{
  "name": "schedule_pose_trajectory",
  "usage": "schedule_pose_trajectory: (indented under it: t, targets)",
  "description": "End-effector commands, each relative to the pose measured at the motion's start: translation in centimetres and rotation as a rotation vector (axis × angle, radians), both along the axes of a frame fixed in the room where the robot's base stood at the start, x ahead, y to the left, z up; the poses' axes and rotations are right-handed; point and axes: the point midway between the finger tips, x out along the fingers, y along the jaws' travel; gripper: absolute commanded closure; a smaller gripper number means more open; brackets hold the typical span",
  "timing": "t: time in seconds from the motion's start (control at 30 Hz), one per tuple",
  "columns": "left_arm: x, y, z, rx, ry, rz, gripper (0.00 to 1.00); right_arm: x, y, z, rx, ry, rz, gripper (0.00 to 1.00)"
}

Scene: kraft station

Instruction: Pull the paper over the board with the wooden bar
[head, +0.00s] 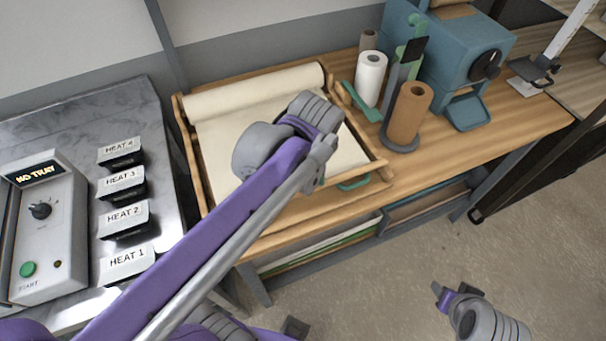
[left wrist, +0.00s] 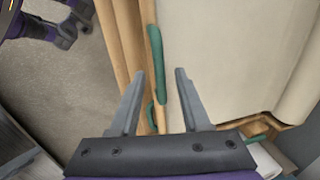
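Cream paper (head: 225,135) lies over the board in a wooden frame, coming off a roll (head: 255,90) at the back. It also shows in the left wrist view (left wrist: 225,50). A wooden bar (left wrist: 149,20) with green grips (left wrist: 156,70) runs along the paper's near edge. In the head view a green grip (head: 353,183) shows at the frame's front; my left arm covers much of the paper. My left gripper (left wrist: 160,72) is open, fingers on either side of the bar's line; I cannot tell whether they touch it. My right gripper (head: 453,289) is open and empty over the floor.
On the bench right of the frame stand a white roll (head: 370,78), a brown roll (head: 409,112) and a blue machine (head: 455,55). Left is a metal station (head: 80,110) with HEAT labels and a control box (head: 45,235). The floor (head: 390,285) in front is clear.

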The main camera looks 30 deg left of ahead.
Motion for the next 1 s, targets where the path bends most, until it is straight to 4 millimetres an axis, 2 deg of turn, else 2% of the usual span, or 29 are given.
schedule_pose_trajectory:
  t: [0.27, 0.37, 0.7, 0.83, 1.0]
  targets:
    - [-0.1, -0.1, 0.6, 0.000, 0.000, 0.000, 0.53, 0.0, 0.0, 0.1, 0.000, -0.001, 0.000, 0.50]
    - [-0.2, -0.3, 2.0, 0.000, 0.000, 0.000, 0.53, 0.1, 0.0, 0.2, 0.000, -0.002, 0.000, 0.50]
    - [-1.1, -1.3, 8.5, 0.001, 0.000, -0.001, 0.53, 0.3, 0.0, 0.7, 0.000, -0.005, 0.000, 0.50]
    - [-1.2, -1.6, 10.0, 0.000, 0.000, -0.002, 0.53, 0.3, 0.0, 0.7, 0.000, -0.006, 0.000, 0.50]
    - [-1.3, -1.6, 10.6, 0.000, 0.000, 0.000, 0.53, 0.3, 0.0, 0.8, 0.000, -0.006, 0.000, 0.50]
